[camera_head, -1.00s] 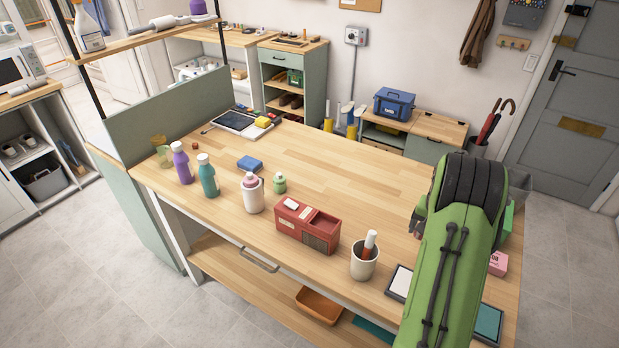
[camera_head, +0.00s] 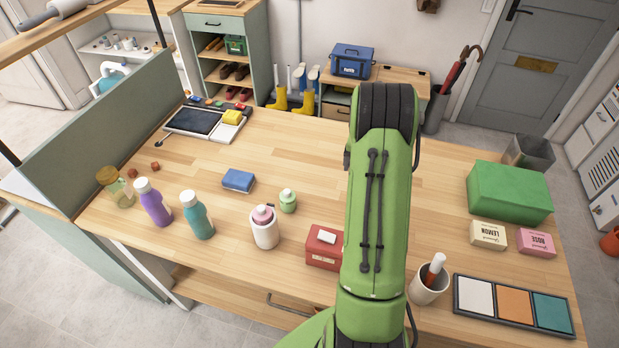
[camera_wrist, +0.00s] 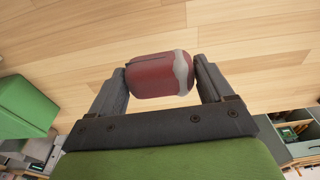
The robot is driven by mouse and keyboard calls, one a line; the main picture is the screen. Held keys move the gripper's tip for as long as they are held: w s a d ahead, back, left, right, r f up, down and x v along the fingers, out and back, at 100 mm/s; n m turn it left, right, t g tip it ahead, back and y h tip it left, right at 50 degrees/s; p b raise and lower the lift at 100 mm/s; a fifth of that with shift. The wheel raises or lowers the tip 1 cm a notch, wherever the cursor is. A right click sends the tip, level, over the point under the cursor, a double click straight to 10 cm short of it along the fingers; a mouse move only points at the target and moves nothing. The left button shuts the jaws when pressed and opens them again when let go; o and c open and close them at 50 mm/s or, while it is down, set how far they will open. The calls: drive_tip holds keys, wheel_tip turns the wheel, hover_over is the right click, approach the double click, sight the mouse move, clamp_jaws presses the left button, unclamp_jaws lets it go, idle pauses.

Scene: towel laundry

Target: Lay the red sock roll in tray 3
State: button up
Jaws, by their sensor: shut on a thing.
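In the wrist view my gripper (camera_wrist: 160,68) is shut on the red sock roll (camera_wrist: 150,76), which lies crosswise between the two fingers. The roll is dull red with a pale grey band near its right end. It appears held above the wooden table (camera_head: 300,140). In the head view my green arm hides the gripper and the roll. A dark-framed tray set (camera_head: 457,308) lies at the table's front right, with a white section (camera_head: 477,297), an orange section (camera_head: 515,304) and a teal section (camera_head: 552,312). I see no numbers on them.
A white cup (camera_head: 428,290) holding a red-and-white item stands left of the trays. A lemon box (camera_head: 488,236), rose box (camera_head: 537,243) and green box (camera_head: 508,192) stand behind them. A red box (camera_head: 322,248) and bottles (camera_head: 197,215) stand left. The table's middle back is clear.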

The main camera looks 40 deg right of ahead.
drive_tip(key=shift+w+f, duration=0.15)
drive_tip(key=shift+f, duration=0.15)
drive_tip(key=f, duration=0.9)
drive_tip(key=shift+s+f, duration=0.25)
drive_tip(key=shift+f, duration=0.05)
drive_tip(key=o, duration=0.9)
drive_tip(key=shift+r, duration=0.1)
